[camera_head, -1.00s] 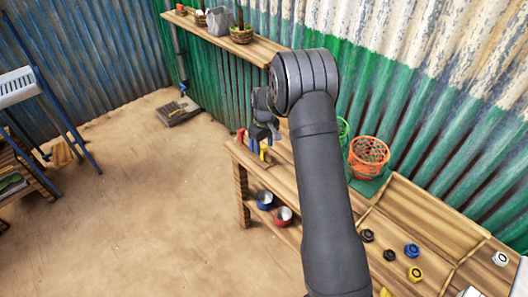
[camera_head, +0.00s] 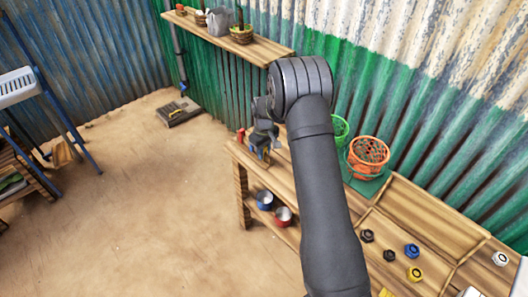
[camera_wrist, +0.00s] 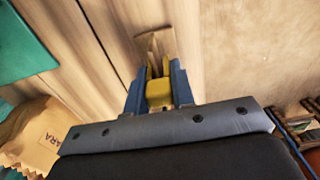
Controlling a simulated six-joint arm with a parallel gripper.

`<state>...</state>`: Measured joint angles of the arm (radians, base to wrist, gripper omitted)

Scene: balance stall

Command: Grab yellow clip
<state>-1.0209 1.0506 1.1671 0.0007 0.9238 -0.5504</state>
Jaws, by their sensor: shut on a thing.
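The yellow clip (camera_wrist: 159,93) is between the two blue fingers of my gripper (camera_wrist: 157,84) in the wrist view. The fingers are shut on it, one at each side. In the head view my gripper (camera_head: 262,150) is at the far left end of the wooden bench (camera_head: 283,172). The clip cannot be made out clearly there. I cannot tell whether the clip still touches the bench top.
A small red item (camera_head: 241,135) stands beside my gripper. An orange basket (camera_head: 368,155) and a green basket (camera_head: 340,128) stand farther right on the bench. A paper bag (camera_wrist: 32,135) is at the left in the wrist view. Two cups sit on the lower shelf.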

